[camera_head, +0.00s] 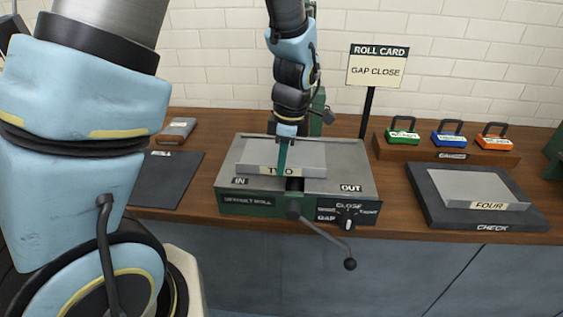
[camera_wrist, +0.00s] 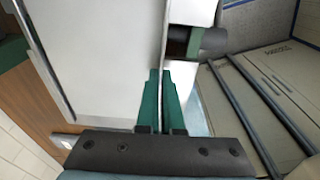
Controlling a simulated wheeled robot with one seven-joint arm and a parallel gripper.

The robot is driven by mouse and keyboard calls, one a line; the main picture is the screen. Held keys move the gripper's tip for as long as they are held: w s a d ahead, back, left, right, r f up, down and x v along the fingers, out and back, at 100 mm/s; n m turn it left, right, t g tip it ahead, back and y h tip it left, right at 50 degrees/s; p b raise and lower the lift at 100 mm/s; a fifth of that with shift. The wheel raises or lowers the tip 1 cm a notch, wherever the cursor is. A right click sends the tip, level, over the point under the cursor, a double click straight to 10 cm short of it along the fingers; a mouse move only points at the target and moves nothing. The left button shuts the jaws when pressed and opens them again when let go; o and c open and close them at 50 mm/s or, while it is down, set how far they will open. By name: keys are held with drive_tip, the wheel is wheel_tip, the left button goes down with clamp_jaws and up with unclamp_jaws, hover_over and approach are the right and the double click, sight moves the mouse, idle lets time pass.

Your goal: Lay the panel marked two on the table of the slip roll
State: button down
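The panel marked TWO (camera_head: 309,158) is a flat grey plate with a cream label along its front edge. It lies level over the IN side of the slip roll's table (camera_head: 345,165); I cannot tell whether it fully rests there. My gripper (camera_head: 282,168) comes down from above at the panel's front edge, with a finger partly over the label. In the wrist view, the green fingers (camera_wrist: 161,100) are close together with a thin pale edge between them, beside the broad panel (camera_wrist: 100,50). The gripper looks shut on that edge.
The slip roll has a crank (camera_head: 325,245) at its front. A panel marked FOUR (camera_head: 470,186) lies on the dark CHECK mat (camera_head: 440,212) at right. A dark mat (camera_head: 170,185) at left is bare where visible. Coloured padlock-shaped blocks (camera_head: 448,138) stand behind, near the roll card (camera_head: 377,70).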

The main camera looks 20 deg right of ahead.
drive_tip(key=c, duration=1)
unclamp_jaws()
drive_tip(key=shift+o, duration=0.4)
drive_tip(key=o, duration=0.5)
drive_tip(key=shift+r+p, duration=3.1)
drive_tip(key=shift+r, duration=0.45)
drive_tip(key=shift+a, duration=0.1)
